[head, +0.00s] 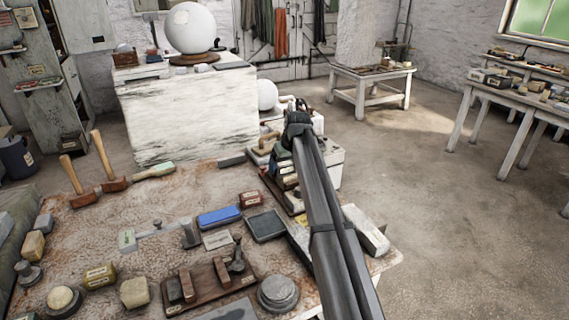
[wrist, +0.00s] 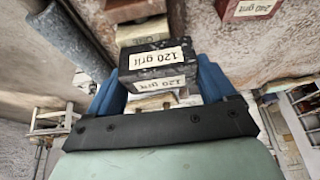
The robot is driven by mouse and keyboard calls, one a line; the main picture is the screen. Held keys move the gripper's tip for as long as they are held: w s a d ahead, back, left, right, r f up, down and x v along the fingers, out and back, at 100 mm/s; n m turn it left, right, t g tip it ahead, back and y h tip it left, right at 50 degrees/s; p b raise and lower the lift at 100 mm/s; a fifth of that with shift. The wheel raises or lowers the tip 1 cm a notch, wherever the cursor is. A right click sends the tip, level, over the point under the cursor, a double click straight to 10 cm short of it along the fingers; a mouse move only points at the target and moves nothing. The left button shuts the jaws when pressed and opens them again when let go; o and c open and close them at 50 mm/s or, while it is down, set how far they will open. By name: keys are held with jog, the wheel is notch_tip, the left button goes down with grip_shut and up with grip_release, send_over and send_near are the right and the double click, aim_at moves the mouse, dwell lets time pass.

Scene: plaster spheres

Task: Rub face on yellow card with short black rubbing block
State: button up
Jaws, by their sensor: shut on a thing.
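My gripper (wrist: 160,84) has its two blue fingers shut on a black block (wrist: 152,60) marked "120 grit" in the wrist view. In the head view, my gripper (head: 291,106) is at the far end of the dark arm, over the back right of the bench, and mostly hides the block. A small yellowish patch (head: 299,236) shows beside the arm on the bench's right side; I cannot tell whether it is the yellow card. No face that I can tell as the yellow card's shows clearly.
A large white sphere (head: 191,27) stands on a white plinth (head: 190,110) at the back. A smaller white sphere (head: 267,95) is just left of my gripper. Mallets (head: 112,180), a blue block (head: 219,217) and several tools crowd the bench.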

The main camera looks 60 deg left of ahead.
jog(key=shift+w, duration=0.1)
jog(key=shift+w, duration=1)
jog(key=shift+s, duration=1.2)
jog(key=shift+s, duration=0.1)
jog(key=shift+s, duration=0.9)
